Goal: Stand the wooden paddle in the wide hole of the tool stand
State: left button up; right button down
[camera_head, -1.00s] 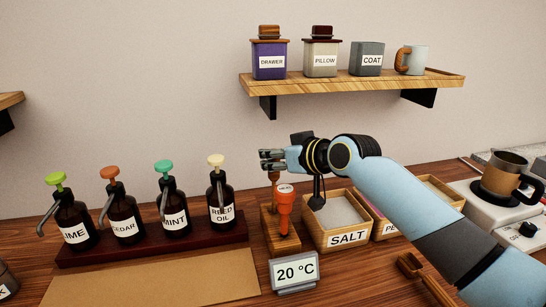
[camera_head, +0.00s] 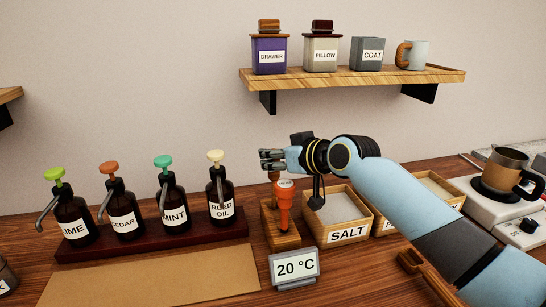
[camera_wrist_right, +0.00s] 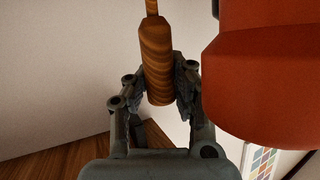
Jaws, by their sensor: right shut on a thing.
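The wooden paddle shows in the right wrist view as a brown grained handle (camera_wrist_right: 156,60) with a thinner shaft running to the picture's top edge. My right gripper (camera_wrist_right: 160,85) is shut on this handle. In the head view my right gripper (camera_head: 268,160) is above the back of the tool stand (camera_head: 285,243), a wooden block. A short piece of the paddle (camera_head: 274,176) shows below the fingers. The orange tool (camera_head: 284,208) stands upright in the stand and partly hides the paddle. The wide hole and the paddle's lower end are hidden. My left gripper is not in view.
The orange tool also looms close beside the gripper in the right wrist view (camera_wrist_right: 265,85). The SALT box (camera_head: 345,215) is right of the stand. The 20 °C display (camera_head: 294,267) is in front. Pump bottles on a dark tray (camera_head: 150,243) are left.

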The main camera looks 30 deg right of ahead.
jog(key=shift+f, duration=0.1)
jog(key=c, duration=1.1)
grip_release()
notch_tip(320, 180, up, 10)
jog(key=shift+f, duration=0.1)
